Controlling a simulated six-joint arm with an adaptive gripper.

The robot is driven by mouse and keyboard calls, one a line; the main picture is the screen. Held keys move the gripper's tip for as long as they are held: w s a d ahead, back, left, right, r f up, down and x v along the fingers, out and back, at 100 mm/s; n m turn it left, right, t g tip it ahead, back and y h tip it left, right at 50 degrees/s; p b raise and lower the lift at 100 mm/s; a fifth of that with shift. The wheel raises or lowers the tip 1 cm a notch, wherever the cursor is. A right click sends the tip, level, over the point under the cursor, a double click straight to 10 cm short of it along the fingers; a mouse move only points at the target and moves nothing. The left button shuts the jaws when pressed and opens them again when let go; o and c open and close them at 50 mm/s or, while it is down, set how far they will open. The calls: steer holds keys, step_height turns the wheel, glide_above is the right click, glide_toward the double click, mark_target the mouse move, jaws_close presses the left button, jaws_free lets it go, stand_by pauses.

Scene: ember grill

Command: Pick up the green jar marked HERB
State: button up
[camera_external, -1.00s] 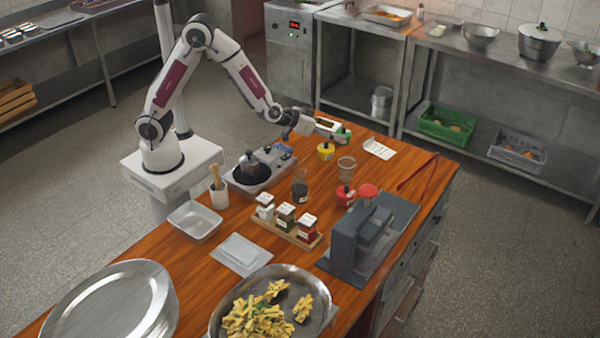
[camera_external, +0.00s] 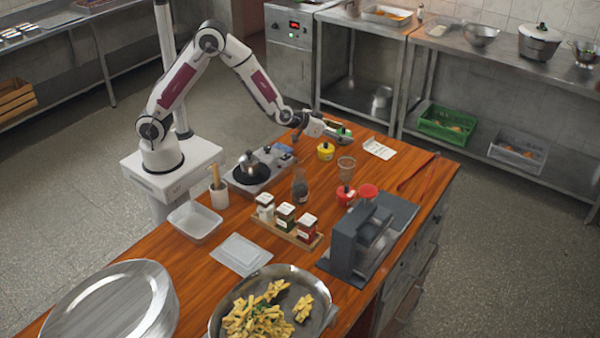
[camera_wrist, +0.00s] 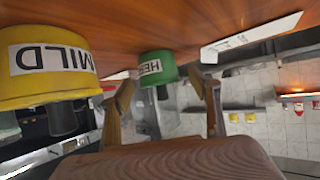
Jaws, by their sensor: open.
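The green jar marked HERB (camera_wrist: 158,68) shows in the wrist view, ahead of my gripper (camera_wrist: 166,95) and between the lines of its two fingers. The picture is turned over, with the wooden counter at the top. In the external view the green jar (camera_external: 345,131) is at the far end of the counter, partly hidden by my gripper (camera_external: 337,129). My gripper is open, low beside the jar, with nothing visibly held. Whether the fingertips touch the jar cannot be told.
A yellow jar marked MILD (camera_wrist: 45,65) is close to my gripper at left in the wrist view; it also shows in the external view (camera_external: 326,151).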

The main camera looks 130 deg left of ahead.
steer(key=shift+w+a+f, duration=0.25)
steer(key=shift+a+f, duration=0.05)
steer(key=shift+a, duration=0.15)
steer(key=c, duration=1.4)
